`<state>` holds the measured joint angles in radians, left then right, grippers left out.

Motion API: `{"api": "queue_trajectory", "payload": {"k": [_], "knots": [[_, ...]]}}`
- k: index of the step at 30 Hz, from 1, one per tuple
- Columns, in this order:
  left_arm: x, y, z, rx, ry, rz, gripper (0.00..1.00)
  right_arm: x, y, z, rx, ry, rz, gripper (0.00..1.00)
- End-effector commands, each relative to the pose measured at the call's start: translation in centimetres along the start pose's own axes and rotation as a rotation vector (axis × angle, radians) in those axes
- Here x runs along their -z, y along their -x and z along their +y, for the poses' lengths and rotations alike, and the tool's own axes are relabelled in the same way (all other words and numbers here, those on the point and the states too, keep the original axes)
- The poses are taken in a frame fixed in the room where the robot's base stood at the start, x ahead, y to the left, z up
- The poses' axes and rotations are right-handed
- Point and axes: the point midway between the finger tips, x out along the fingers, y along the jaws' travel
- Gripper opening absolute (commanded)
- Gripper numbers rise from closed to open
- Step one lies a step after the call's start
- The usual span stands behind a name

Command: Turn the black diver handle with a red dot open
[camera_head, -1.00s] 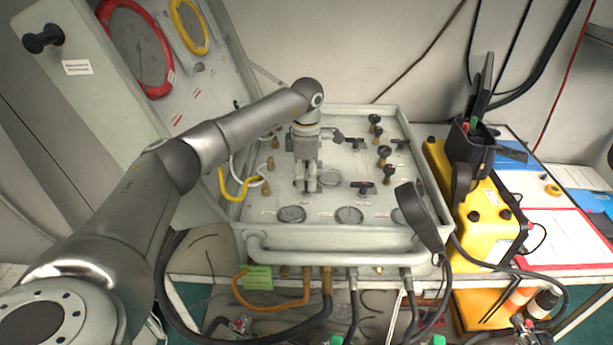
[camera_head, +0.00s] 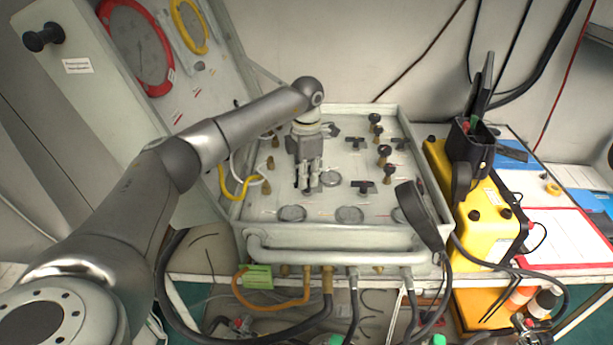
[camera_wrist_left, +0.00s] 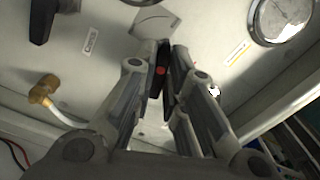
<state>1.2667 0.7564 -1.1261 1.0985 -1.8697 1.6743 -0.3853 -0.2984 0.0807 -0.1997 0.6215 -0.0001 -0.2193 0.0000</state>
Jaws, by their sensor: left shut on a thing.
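The black diver handle with a red dot (camera_wrist_left: 161,72) is between the fingers of my left gripper in the left wrist view. My left gripper (camera_wrist_left: 162,62) is shut on it, one finger on each side, and the red dot shows between them. In the head view my left gripper (camera_head: 308,187) points down at the left-middle part of the grey panel (camera_head: 290,240). There the fingers mostly hide the handle. My right gripper is not in view.
Other black handles (camera_head: 362,187) and black knobs (camera_head: 384,155) stand right of my gripper. Round gauges (camera_head: 349,214) line the panel's front. A brass fitting (camera_wrist_left: 42,90) with a white hose lies left in the wrist view.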

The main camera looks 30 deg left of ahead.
Motion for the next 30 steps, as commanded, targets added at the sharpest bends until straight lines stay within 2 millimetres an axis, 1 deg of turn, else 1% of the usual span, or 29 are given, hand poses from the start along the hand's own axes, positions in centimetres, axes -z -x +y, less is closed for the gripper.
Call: {"api": "queue_trajectory", "payload": {"k": [21,30], "knots": [[-0.08,0.16,-0.04,-0.001,0.682,-0.006,0.0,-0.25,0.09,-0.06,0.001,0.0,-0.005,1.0],[-0.12,0.19,-0.05,-0.001,0.938,-0.008,0.0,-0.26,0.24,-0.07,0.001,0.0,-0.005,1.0]]}}
